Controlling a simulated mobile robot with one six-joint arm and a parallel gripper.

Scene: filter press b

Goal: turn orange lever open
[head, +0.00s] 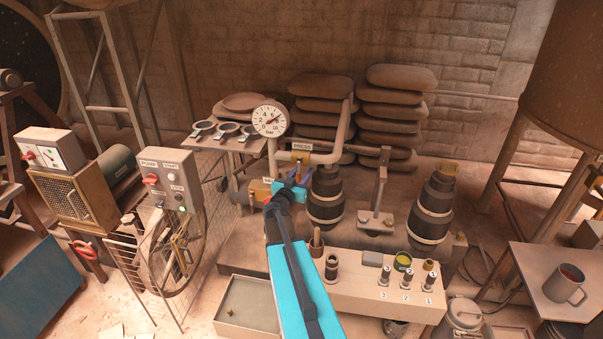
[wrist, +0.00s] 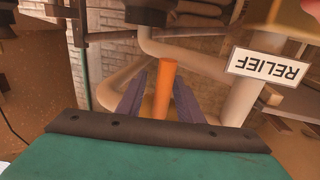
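The orange lever (wrist: 165,88) shows in the wrist view as an upright orange bar between the two purple fingers of my gripper (wrist: 160,95). A gap shows between the left finger and the lever. The right finger overlaps the lever's edge in the picture, and I cannot tell if it touches. The fingers look apart, around the lever. A RELIEF sign (wrist: 267,66) appears upside down to the right. In the head view my gripper (head: 294,180) is at the pipework below the pressure gauge (head: 270,119). I cannot make out the lever there; the gripper seems to hide it.
Grey pipes (wrist: 220,48) run close behind the fingers. In the head view a PRESS sign (head: 302,146) sits just above my gripper. A black ribbed column (head: 325,195) stands right of it, and a control box (head: 168,180) stands left. A bench (head: 350,290) is in front.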

